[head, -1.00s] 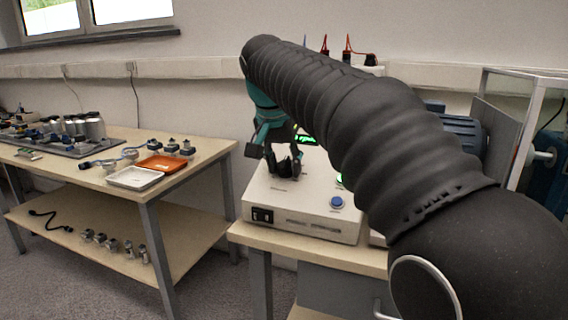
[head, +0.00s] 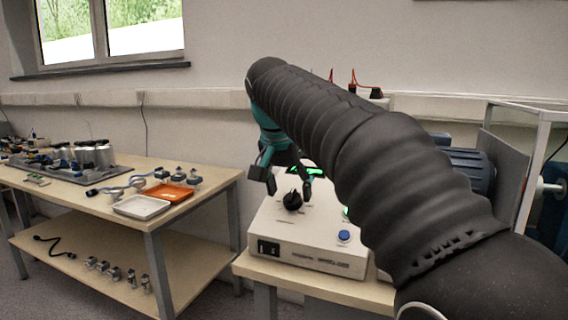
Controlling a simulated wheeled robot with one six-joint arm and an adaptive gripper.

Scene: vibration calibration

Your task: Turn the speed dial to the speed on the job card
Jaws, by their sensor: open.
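The speed dial (head: 292,200) is a black knob on top of a cream control box (head: 306,255). A green display (head: 306,170) is partly hidden behind my gripper. A blue button (head: 344,236) sits at the box's front right. My black-sleeved arm covers the right of the box. I see no job card.
The box stands on a wooden bench (head: 290,277). Another table (head: 130,167) at the left holds a white tray (head: 142,207), an orange tray (head: 168,192) and several metal parts. A clear-walled enclosure (head: 520,150) with a motor (head: 468,165) stands at the right, beyond my arm.

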